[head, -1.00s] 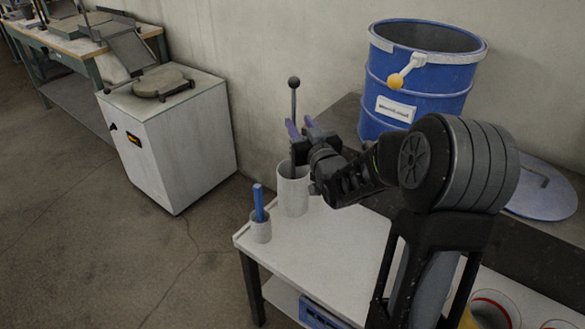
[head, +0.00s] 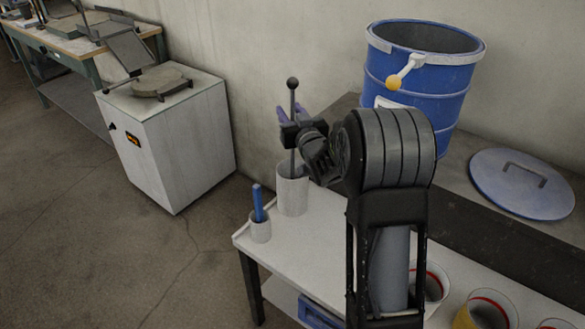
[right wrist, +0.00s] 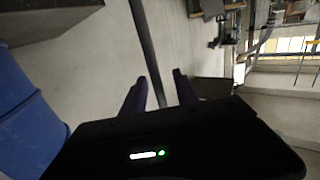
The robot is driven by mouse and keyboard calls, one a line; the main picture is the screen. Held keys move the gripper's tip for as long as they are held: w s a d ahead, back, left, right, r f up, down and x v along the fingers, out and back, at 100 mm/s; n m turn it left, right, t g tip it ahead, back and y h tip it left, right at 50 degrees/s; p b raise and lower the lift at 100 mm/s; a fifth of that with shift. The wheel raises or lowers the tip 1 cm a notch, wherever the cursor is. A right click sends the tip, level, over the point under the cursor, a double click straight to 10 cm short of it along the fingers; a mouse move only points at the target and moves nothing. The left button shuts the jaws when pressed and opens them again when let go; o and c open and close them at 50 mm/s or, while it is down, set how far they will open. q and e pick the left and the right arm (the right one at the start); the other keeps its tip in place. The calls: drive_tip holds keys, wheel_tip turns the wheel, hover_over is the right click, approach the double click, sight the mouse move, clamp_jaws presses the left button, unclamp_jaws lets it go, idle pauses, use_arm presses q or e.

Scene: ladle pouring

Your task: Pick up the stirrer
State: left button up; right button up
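The stirrer (head: 293,100) is a dark thin rod with a ball on top. It stands nearly upright in a white cylindrical container (head: 291,196) at the far left end of the white table; its lower end is hidden inside. My right gripper (head: 284,114) is at the rod's upper part, below the ball. In the right wrist view the rod (right wrist: 145,40) runs between the two purple fingers (right wrist: 157,82), with a gap visible on both sides, so the gripper looks open around it. My left gripper is not in view.
A small cup (head: 260,228) with a blue stick (head: 257,203) stands beside the container. A blue drum (head: 420,80) and its round lid (head: 522,184) are at the back right. Several containers are at the front right. A white cabinet (head: 170,145) stands on the floor at left.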

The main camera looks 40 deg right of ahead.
drive_tip(key=shift+w+d, duration=0.2)
drive_tip(key=shift+w, duration=0.35)
drive_tip(key=shift+c, duration=0.4)
clamp_jaws()
idle(1.0)
